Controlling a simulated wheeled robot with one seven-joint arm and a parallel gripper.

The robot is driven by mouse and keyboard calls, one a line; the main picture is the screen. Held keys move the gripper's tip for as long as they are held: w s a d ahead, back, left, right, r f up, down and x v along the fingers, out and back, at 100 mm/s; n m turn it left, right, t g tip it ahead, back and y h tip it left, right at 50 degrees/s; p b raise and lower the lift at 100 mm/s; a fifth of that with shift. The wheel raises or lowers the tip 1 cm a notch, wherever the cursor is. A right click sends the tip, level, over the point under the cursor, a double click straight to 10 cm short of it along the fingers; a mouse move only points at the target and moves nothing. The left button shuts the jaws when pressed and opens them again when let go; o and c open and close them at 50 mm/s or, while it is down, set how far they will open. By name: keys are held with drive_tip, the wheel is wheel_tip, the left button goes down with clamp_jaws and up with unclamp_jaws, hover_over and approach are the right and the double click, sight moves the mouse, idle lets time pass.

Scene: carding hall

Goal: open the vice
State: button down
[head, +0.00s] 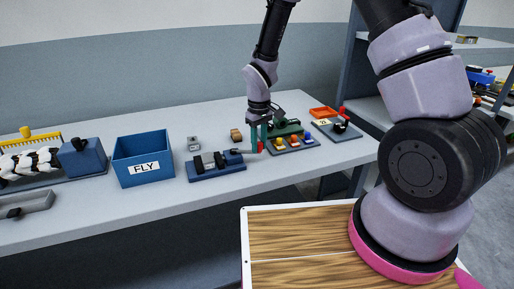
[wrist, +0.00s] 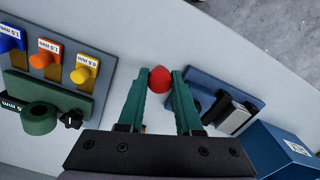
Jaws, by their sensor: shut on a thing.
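The vice (head: 217,169) sits on the bench, with a blue base and dark and light grey blocks on top. It also shows in the wrist view (wrist: 206,77), right of my fingers. A thin bar runs from it toward my gripper (head: 260,141). A red ball (wrist: 160,79) lies between my green fingertips in the wrist view, and my gripper is shut on it. The ball appears to be the end of the vice's handle; the join is mostly hidden by my finger. I cannot tell how wide the vice's jaws stand.
A blue FLY bin (head: 143,158) stands left of the vice. A small grey tag block (head: 193,144) and a brown block (head: 236,135) lie behind it. A board with coloured, labelled pegs (wrist: 55,68) and a green fixture (wrist: 40,119) are close beside my gripper.

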drive_tip(key=shift+w+d+n, duration=0.15)
drive_tip(key=shift+w+n, duration=0.95)
drive_tip(key=shift+n, duration=0.1)
drive_tip(key=shift+w+a+n, duration=0.2)
drive_tip(key=shift+w+n, duration=0.75)
drive_tip(key=shift+n, duration=0.45)
drive_tip(key=c, duration=0.6)
unclamp_jaws()
wheel_tip(320, 180, up, 11)
drive_tip(key=shift+f, duration=0.1)
